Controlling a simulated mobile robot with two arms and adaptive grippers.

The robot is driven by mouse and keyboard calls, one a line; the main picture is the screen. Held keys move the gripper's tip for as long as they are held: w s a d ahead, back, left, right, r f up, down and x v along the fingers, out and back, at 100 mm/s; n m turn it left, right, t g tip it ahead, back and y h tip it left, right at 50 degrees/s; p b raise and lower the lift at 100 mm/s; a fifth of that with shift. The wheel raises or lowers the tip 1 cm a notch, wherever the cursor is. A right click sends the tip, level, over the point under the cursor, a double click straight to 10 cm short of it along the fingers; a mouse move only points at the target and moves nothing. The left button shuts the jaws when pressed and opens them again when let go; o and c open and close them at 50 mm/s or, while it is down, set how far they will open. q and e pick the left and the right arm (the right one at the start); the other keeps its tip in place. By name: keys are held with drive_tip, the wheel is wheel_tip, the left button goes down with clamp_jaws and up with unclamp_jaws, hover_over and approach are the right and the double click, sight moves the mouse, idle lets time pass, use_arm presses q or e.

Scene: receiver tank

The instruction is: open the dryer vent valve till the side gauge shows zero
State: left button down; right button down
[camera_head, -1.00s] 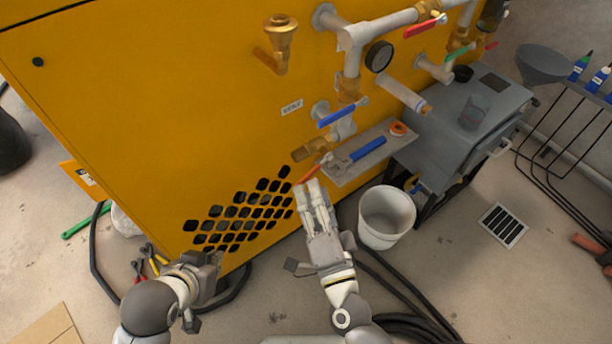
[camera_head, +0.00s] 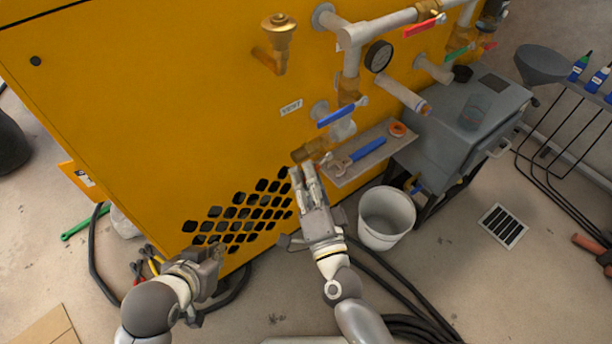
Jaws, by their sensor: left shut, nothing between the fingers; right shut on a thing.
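A blue-levered valve (camera_head: 342,112) sits on a pipe beside the VENT label (camera_head: 291,107) on the yellow cabinet (camera_head: 180,110). A brass fitting (camera_head: 308,151) is below it. My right gripper (camera_head: 303,172) is right under this fitting, its fingers shut. The orange lever there is hidden, apparently between the fingers; its angle cannot be told. A round gauge (camera_head: 379,56) is on the pipework above; its needle is too small to read. My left gripper (camera_head: 216,254) is shut and empty, low in front of the cabinet's grille.
A shelf (camera_head: 345,178) right of my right gripper bears a blue-handled wrench (camera_head: 366,150) and an orange ring (camera_head: 397,129). A white bucket (camera_head: 387,215) stands below. Hoses (camera_head: 400,285) lie on the floor. A grey unit (camera_head: 460,130) stands at the right.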

idle(0.3)
